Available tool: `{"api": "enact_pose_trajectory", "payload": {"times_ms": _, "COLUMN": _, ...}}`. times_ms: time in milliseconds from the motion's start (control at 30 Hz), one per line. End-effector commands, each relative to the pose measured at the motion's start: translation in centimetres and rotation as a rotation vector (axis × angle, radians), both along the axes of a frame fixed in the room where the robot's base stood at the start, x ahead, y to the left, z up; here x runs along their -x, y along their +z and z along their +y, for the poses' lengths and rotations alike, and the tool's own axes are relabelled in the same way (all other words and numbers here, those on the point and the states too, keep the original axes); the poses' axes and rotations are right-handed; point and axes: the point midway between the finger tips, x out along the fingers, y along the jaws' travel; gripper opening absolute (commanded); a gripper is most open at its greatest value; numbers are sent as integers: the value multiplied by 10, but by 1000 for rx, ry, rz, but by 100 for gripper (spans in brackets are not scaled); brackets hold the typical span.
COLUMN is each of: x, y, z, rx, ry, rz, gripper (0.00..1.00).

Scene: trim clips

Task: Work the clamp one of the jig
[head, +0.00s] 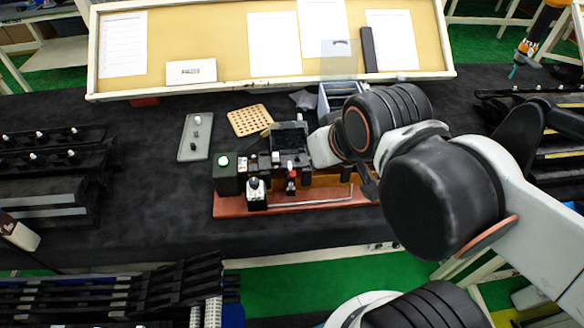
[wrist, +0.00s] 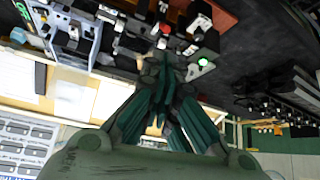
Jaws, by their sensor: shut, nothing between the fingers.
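The jig stands on a red-brown base (head: 330,205) on the black table in the head view. At its left end is a dark box with a lit green lamp (head: 224,160). Beside it are a black clamp-like block with a white top (head: 255,190) and a red-topped part (head: 291,178). Which part is clamp one I cannot tell. The green lamp (wrist: 203,62) also shows in the wrist view, just right of my gripper (wrist: 163,62). My gripper is shut and empty, its tips close to the jig's small parts. Contact cannot be made out. My arm covers the jig's right end in the head view.
A perforated tan board (head: 250,120) and a grey tray (head: 195,137) lie behind and left of the jig. A blue-grey bin (head: 340,92) stands behind it. Dark racks (head: 50,160) fill the left. A notice board (head: 225,45) closes the back.

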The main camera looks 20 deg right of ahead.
Motion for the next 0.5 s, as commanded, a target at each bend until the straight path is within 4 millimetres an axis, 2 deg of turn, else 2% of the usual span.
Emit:
{"api": "enact_pose_trajectory", "payload": {"times_ms": 167, "x": 0, "y": 0, "z": 0, "rx": 0, "ry": 0, "rz": 0, "gripper": 2}}
{"api": "enact_pose_trajectory", "payload": {"times_ms": 300, "x": -2, "y": 1, "z": 0, "rx": -7, "ry": -8, "rz": 12, "gripper": 34}}
{"api": "enact_pose_trajectory", "payload": {"times_ms": 500, "x": -20, "y": 5, "z": -1, "rx": -55, "ry": -64, "rz": 106, "gripper": 34}}
